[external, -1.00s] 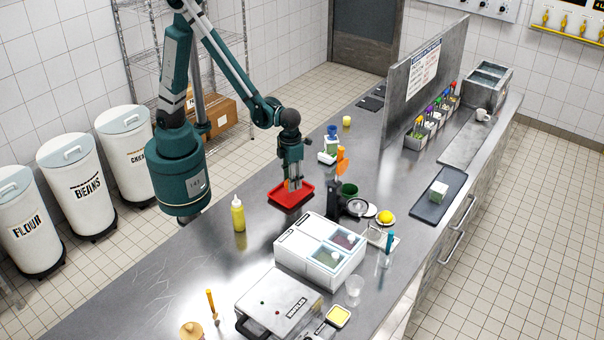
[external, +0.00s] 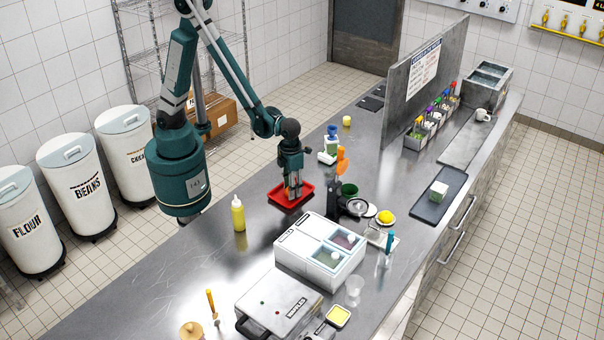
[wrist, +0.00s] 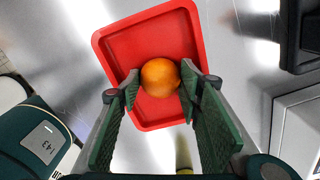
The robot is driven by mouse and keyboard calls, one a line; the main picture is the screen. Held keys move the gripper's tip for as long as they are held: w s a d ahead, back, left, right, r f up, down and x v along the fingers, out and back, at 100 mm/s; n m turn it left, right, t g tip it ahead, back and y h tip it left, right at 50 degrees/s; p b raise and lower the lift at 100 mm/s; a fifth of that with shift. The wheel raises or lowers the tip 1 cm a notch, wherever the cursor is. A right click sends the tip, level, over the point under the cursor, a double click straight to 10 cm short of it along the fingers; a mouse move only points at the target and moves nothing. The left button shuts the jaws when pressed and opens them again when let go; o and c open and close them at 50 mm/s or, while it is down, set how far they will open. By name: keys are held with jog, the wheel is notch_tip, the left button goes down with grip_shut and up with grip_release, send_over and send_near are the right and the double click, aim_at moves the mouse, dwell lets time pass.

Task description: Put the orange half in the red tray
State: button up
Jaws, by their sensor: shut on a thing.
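The orange half (wrist: 160,77) is a rounded orange dome in the wrist view, over the red tray (wrist: 121,45). My gripper (wrist: 160,85) is shut on it, with a fingertip at each side. In the external view my gripper (external: 292,193) points down into the red tray (external: 276,197), and the orange is mostly hidden by the fingers. I cannot tell whether the orange half touches the tray floor.
A yellow bottle (external: 238,214) stands left of the tray. A white two-lidded container (external: 300,253) is in front of it. The counter behind the tray's left side is clear.

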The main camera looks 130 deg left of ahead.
jog(key=shift+f, duration=0.2)
jog(key=o, duration=0.6)
jog(key=shift+r, duration=0.25)
jog(key=shift+r+p, duration=0.5)
jog(key=shift+r, duration=5.45)
jog(key=shift+r, duration=0.1)
